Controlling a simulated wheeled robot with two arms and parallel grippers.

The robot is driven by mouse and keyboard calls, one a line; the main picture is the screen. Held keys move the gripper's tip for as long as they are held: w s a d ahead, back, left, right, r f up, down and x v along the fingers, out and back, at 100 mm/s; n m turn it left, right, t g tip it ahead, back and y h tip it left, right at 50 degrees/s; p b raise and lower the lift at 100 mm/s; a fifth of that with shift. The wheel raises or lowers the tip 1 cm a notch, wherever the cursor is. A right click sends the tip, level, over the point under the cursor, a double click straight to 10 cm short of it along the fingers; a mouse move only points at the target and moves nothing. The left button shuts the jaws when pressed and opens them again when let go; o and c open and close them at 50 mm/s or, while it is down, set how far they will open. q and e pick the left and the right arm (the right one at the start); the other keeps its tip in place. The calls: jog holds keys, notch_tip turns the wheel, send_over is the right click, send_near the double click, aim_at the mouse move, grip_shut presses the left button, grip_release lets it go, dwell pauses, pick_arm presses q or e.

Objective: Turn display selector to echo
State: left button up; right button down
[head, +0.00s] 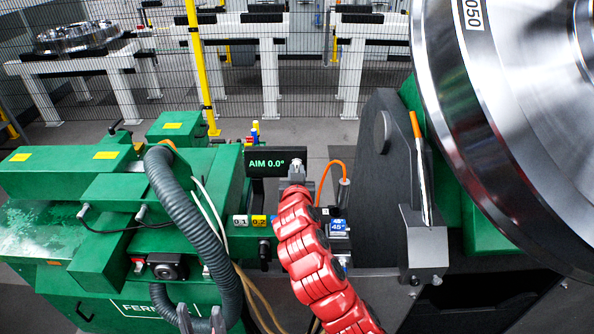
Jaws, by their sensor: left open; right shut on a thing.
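The display (264,164) is a small black box on the green machine, and its green text reads "AIM 0.0°". The display selector (297,161) is a small pale knob at the right end of the display's face, partly hidden by my gripper. My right gripper (297,171), at the end of the red arm, is shut on the selector. My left gripper (200,322) is open and empty at the bottom edge, low in front of the green machine; only its fingertips show.
A large shiny rail wheel (510,110) fills the upper right. A thick grey hose (180,205) hangs left of the display. Blocks marked 0.1 and 0.2 (258,221) and a blue 45° block (338,226) sit below it. An orange-handled tool (420,150) stands at the right.

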jog(key=shift+f+m+b, duration=0.2)
jog(key=shift+m+b, duration=1.7)
jog(key=shift+b, duration=2.3)
jog(key=shift+r+b, duration=0.15)
jog(key=shift+b, duration=0.2)
jog(key=m+b, duration=0.2)
jog(key=b, duration=0.3)
jog(key=shift+m+b, duration=0.35)
jog(key=shift+m, duration=0.05)
jog(key=m+b, duration=0.2)
jog(key=b, duration=0.2)
